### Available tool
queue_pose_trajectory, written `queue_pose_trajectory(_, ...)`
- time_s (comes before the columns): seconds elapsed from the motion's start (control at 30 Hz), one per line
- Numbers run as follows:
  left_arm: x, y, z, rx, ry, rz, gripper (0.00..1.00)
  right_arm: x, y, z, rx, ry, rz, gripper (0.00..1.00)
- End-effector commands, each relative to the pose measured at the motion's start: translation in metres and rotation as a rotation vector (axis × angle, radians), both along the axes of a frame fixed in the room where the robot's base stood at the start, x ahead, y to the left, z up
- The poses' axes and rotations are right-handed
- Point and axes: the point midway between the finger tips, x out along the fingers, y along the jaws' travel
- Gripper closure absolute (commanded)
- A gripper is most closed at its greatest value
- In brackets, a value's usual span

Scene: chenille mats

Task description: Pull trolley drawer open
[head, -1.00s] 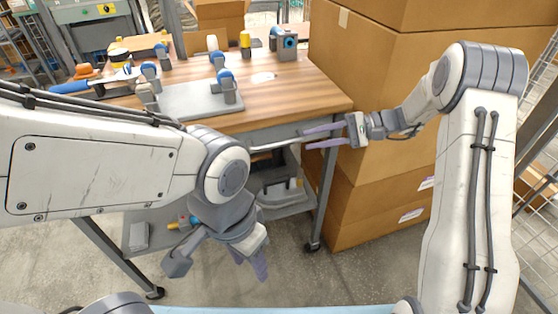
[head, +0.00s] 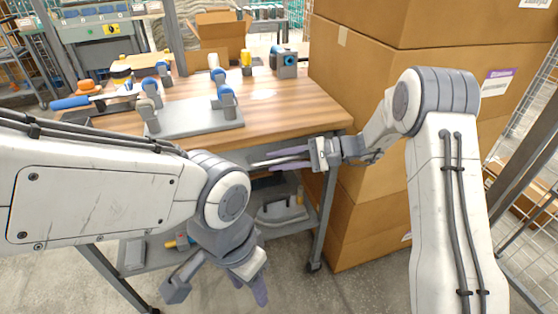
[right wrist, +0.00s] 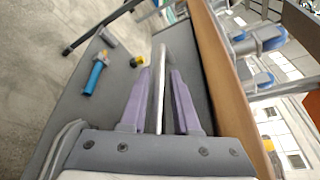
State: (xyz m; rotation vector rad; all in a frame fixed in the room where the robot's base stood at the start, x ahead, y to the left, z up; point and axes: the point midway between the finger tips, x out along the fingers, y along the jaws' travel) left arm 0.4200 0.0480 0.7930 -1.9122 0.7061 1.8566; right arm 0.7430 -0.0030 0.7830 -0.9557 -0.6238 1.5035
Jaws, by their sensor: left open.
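The trolley (head: 300,110) has a wooden top, and a thin pale bar handle (head: 262,163) runs along its front edge. In the right wrist view the handle (right wrist: 160,85) runs lengthwise between the two purple fingers of my right gripper (right wrist: 162,85), with a narrow gap on each side. In the head view my right gripper (head: 285,160) reaches in from the right at the handle. My left arm hides part of the trolley front. My left gripper (head: 250,287) hangs open and empty, low in front of the trolley. The drawer looks shut, but its front is mostly hidden.
A grey fixture plate (head: 195,118) with blue-topped clamps and a blue-grey device (head: 286,64) stand on the top. The lower shelf (right wrist: 85,85) holds a blue-handled tool (right wrist: 92,80). Tall cardboard boxes (head: 400,90) stand close on the right. Floor is clear in front.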

Motion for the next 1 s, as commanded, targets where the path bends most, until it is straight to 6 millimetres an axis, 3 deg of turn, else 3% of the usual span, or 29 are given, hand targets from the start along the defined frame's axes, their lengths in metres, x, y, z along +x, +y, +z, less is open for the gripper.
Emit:
queue_pose_trajectory(0.13,0.0,0.0,0.0,0.0,0.0,0.0,0.5,0.0,-0.0002,-0.0002,0.0,0.0,0.0,0.74)
queue_pose_trajectory(0.2,0.0,0.0,0.0,0.0,0.0,0.0,0.5,0.0,-0.0003,-0.0002,0.0,0.0,0.0,1.0)
queue_pose_trajectory(1.0,0.0,0.0,0.0,0.0,0.0,0.0,0.5,0.0,-0.0008,-0.0002,-0.001,0.0,0.001,1.0)
